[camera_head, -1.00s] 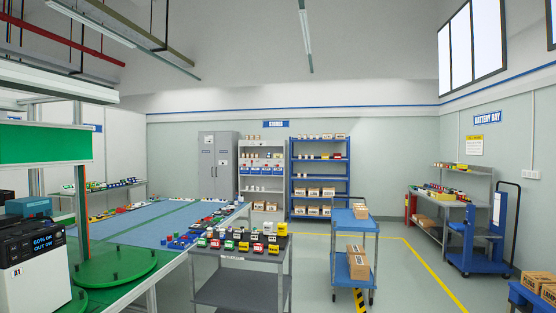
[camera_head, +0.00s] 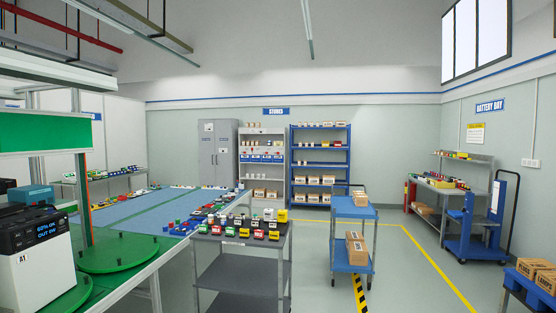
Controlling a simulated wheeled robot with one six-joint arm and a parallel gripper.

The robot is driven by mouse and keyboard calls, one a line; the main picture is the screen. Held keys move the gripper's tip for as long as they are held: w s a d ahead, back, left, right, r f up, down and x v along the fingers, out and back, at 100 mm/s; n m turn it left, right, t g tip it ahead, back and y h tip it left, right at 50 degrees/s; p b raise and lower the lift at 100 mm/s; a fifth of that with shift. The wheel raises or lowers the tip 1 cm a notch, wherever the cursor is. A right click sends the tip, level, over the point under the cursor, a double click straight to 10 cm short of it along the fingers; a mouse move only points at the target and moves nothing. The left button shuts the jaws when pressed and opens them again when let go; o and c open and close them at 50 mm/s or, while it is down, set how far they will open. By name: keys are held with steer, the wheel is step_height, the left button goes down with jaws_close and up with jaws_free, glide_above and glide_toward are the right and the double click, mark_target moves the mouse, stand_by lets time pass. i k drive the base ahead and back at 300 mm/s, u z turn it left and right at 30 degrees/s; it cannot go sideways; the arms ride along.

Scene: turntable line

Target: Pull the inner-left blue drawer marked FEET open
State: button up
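I cannot pick out a drawer marked FEET; no such label is readable at this size. A row of small blue-and-white bins (camera_head: 262,157) stands on a shelf of the light grey unit under the STORES sign (camera_head: 275,111), at the far wall. Whether any of these is a drawer, I cannot tell. My gripper is not in view.
A grey cart (camera_head: 240,278) with several coloured bins stands in front, beside the long blue-topped table (camera_head: 165,212). A blue trolley (camera_head: 352,212) with cartons stands right of centre. A blue rack (camera_head: 291,165) stands beside the grey unit. Floor (camera_head: 410,285) right of the trolley is clear.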

mark_target(254, 158)
steer(key=z, duration=1)
steer(key=i, duration=10.05)
steer(key=u, duration=2.6)
steer(key=i, duration=0.45)
steer(key=u, duration=0.05)
